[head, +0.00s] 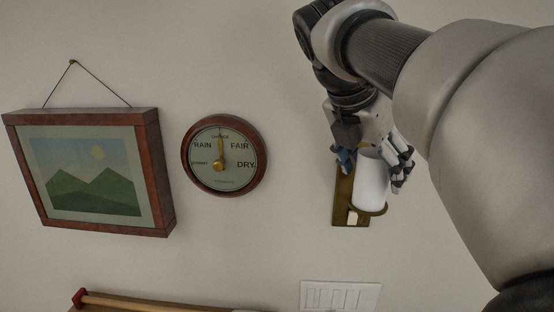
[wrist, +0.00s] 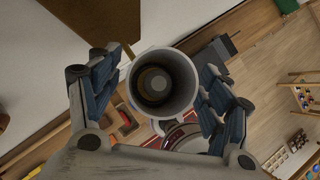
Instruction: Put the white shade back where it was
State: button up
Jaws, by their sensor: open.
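The white shade (head: 370,182) stands upright on the cup of a brass wall bracket (head: 345,207). In the wrist view I look down into the open top of the shade (wrist: 163,84), with a dark, brownish round fitting inside at its bottom. My gripper (head: 374,165) is open, with one finger on each side of the shade. In the wrist view my gripper (wrist: 158,80) shows gaps between both fingers and the shade's wall. The bracket's backplate (wrist: 105,18) shows at the upper left there. Part of the shade's upper edge is hidden by my gripper in the head view.
A round barometer (head: 224,154) and a framed mountain picture (head: 85,175) hang on the wall to the left. A white switch panel (head: 340,296) is below the bracket. A wooden rail (head: 130,302) runs along the lower left. The wall between barometer and bracket is bare.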

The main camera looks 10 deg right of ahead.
jog(key=v, duration=1.2)
jog(key=s+a+f+m+t+y, duration=0.1)
jog(key=s+a+f+m+y, duration=0.1)
jog(key=s+f+m, duration=0.5)
jog(key=s+a+f+m+t+y, duration=0.1)
jog(key=s+a+f+m+y, duration=0.1)
jog(key=f+m, duration=0.95)
jog(key=s+a+f+m+y, duration=0.25)
jog(key=s+f+m, duration=0.25)
jog(key=f, duration=0.8)
notch_tip(320, 180, down, 32)
jog(key=s+b, duration=0.2)
jog(key=b, duration=2.7)
jog(key=shift+s+g+h, duration=0.2)
jog(key=shift+g+h, duration=0.1)
jog(key=shift+h, duration=0.05)
jog(key=shift+a+r, duration=0.1)
